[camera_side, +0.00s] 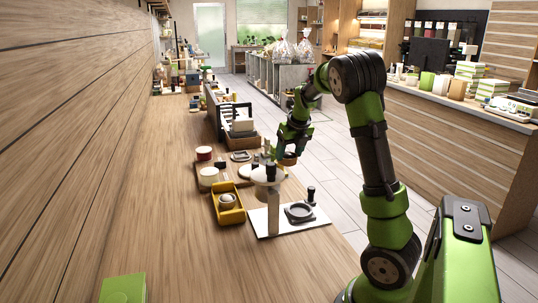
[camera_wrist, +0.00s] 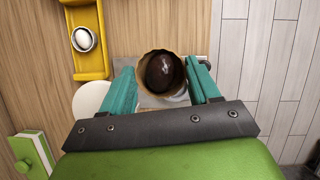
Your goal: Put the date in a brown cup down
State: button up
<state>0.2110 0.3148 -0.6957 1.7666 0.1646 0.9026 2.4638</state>
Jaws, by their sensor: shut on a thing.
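The date (camera_wrist: 163,72) is dark, glossy and oval, and sits inside a brown cup (camera_wrist: 143,74) with a wavy rim. My gripper (camera_wrist: 162,66) has its teal fingers on both sides of the cup, shut on it. In the side view the brown cup (camera_side: 288,160) is small under my gripper (camera_side: 290,151), partly hidden by the fingers. It appears held in the air past the right edge of the round white stand top (camera_side: 268,177). The cup's underside is hidden in the wrist view.
A yellow tray (camera_side: 238,215) with a pale round item stands left of the white stand. Several round containers stand behind. A green box (camera_side: 123,288) lies at the front left.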

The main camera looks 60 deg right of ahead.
jog(key=s+a+f+m, duration=0.2)
jog(key=s+a, duration=0.1)
jog(key=s, duration=0.3)
send_over(298, 209)
jog(key=s+a, duration=0.1)
jog(key=s, duration=0.1)
notch_tip(298, 209, down, 4)
jog(key=shift+h, duration=0.3)
jog(key=shift+w+a+f, duration=0.15)
jog(key=shift+f, duration=2.05)
jog(key=shift+w+a+f, duration=0.1)
jog(key=shift+f, duration=2.05)
jog(key=shift+f, duration=0.1)
jog(key=o, duration=1)
jog(key=shift+o, duration=0.2)
